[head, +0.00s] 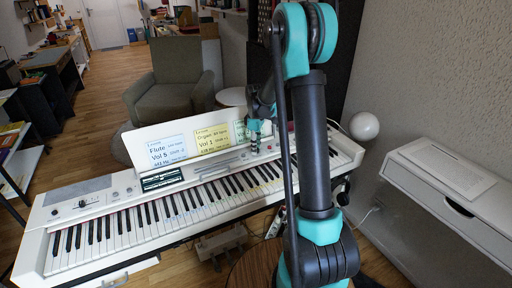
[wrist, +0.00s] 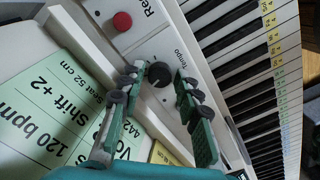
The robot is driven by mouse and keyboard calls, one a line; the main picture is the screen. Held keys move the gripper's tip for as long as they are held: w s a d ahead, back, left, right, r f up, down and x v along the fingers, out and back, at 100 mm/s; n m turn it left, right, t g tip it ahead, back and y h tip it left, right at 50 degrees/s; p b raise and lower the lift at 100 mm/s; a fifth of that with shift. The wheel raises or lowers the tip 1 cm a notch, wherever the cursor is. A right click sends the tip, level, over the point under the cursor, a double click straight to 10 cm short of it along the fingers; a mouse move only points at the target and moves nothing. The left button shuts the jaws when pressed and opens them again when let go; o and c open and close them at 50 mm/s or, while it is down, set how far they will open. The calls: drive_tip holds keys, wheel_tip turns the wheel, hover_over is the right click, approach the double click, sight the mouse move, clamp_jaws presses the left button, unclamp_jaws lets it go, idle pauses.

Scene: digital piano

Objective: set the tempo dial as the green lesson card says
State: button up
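The black round tempo dial (wrist: 160,74) sits on the white panel beside the printed word "Tempo" in the wrist view. My gripper (wrist: 161,77) has its two green fingers apart, with the fingertips on either side of the dial and a small gap visible at each side. The green lesson card (wrist: 52,110) lies at the left of the wrist view and reads "120 bpm", "Shift +2" and "Seat 52 cm"; its other lines are partly cut off. In the head view the green card (head: 239,129) is mostly hidden behind my gripper (head: 256,145).
A red button (wrist: 122,21) is on the panel near the dial. The piano keys (wrist: 245,70) run along the right. A blue-white card (head: 160,152) and a yellow card (head: 213,138) stand left of the green one. A white lamp globe (head: 364,126) is beyond the piano's right end.

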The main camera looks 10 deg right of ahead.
clamp_jaws()
drive_tip(key=shift+m, duration=0.3)
drive_tip(key=m, duration=1.1)
idle(0.4)
idle(0.3)
unclamp_jaws()
